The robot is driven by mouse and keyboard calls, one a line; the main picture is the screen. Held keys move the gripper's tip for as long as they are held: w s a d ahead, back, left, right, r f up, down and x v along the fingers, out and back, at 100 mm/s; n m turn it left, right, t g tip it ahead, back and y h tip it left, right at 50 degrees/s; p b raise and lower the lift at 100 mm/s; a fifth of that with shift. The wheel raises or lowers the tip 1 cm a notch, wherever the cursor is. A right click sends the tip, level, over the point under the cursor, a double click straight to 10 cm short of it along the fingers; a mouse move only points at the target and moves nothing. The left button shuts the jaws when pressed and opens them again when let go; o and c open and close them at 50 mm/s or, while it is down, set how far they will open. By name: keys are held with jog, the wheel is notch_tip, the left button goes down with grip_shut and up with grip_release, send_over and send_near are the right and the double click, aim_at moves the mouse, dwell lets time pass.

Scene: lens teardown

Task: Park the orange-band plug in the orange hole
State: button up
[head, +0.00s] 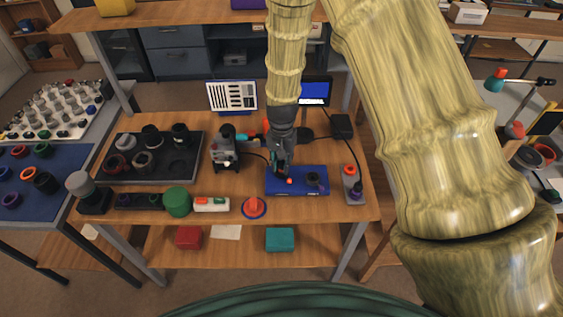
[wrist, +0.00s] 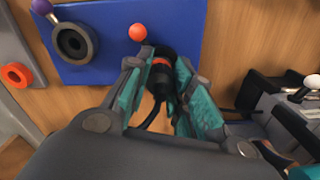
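The orange-band plug (wrist: 160,66) is black with an orange-red band and a dark cable trailing from it. It sits between the teal finger pads of my gripper (wrist: 163,58), which look closed on it. In the head view my gripper (head: 281,170) is at the back left part of the blue board (head: 276,188), and the plug is too small to make out there. The orange hole shows as an orange ring (wrist: 17,75) on a grey plate, at the left in the wrist view. The ring (head: 350,170) is to the right of the blue board in the head view.
The blue board carries a dark grey ring (wrist: 75,42) and an orange ball (wrist: 138,32). A grey device (head: 224,155) stands left of my gripper. A red knob on a blue disc (head: 254,207) lies in front.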

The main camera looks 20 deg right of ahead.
aim_at(281, 161)
grip_shut()
jog(key=shift+o, duration=0.4)
grip_release()
grip_shut()
jog(key=shift+r+p, duration=0.8)
jog(key=shift+r, duration=0.2)
jog(key=shift+r+p, duration=1.5)
jog(key=shift+r, duration=0.55)
